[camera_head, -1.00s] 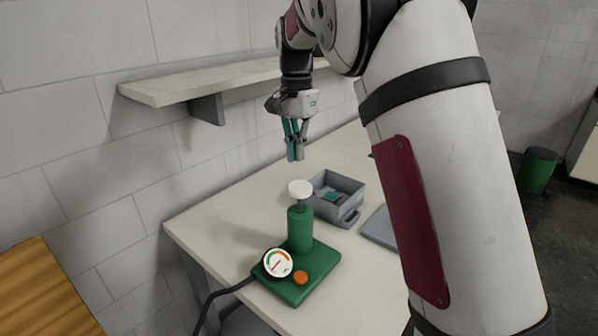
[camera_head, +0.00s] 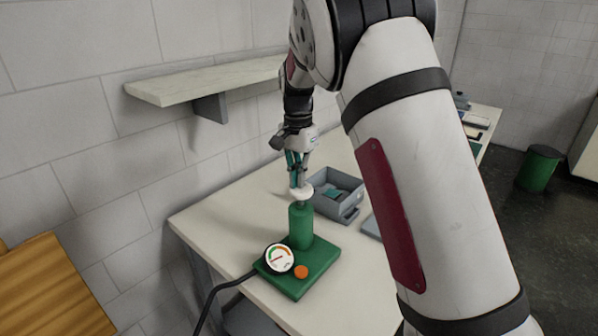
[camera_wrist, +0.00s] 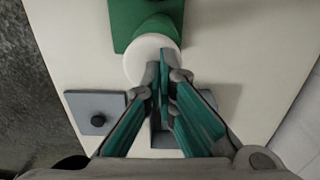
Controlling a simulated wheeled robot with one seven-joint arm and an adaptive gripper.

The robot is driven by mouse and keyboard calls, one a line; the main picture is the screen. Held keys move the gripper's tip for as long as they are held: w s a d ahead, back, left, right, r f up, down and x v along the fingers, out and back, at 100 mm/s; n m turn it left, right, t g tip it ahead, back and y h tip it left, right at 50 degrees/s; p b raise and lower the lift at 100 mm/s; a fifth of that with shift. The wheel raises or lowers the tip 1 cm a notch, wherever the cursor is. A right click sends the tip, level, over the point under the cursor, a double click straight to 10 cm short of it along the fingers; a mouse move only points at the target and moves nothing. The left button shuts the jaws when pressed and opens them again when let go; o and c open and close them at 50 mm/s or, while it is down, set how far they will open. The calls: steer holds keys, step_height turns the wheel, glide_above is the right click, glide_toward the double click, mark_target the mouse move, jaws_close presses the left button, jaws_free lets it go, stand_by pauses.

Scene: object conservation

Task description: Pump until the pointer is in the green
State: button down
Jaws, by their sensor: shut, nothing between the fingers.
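The green pump (camera_head: 301,228) stands upright on its green base plate at the near end of the table. Its round white knob (camera_head: 302,194) sits on a short stem above the green cylinder. A round gauge (camera_head: 279,259) with a green and orange scale is at the base; its pointer is too small to read surely. My gripper (camera_head: 298,182) is shut and empty, pointing down with its tips at the knob. In the wrist view, the closed fingertips (camera_wrist: 163,88) overlap the edge of the white knob (camera_wrist: 146,60); they appear to touch it.
An orange button (camera_head: 302,272) is on the base plate beside the gauge. A grey open bin (camera_head: 338,207) with something teal inside stands just behind the pump. A wall shelf (camera_head: 205,82) is at the upper left. A black hose (camera_head: 215,298) runs off the near table edge.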

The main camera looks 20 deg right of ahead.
steer(key=shift+f, duration=1.7)
steer(key=r, duration=1)
steer(key=shift+w+r, duration=0.2)
steer(key=shift+r, duration=0.9)
stand_by(0.9)
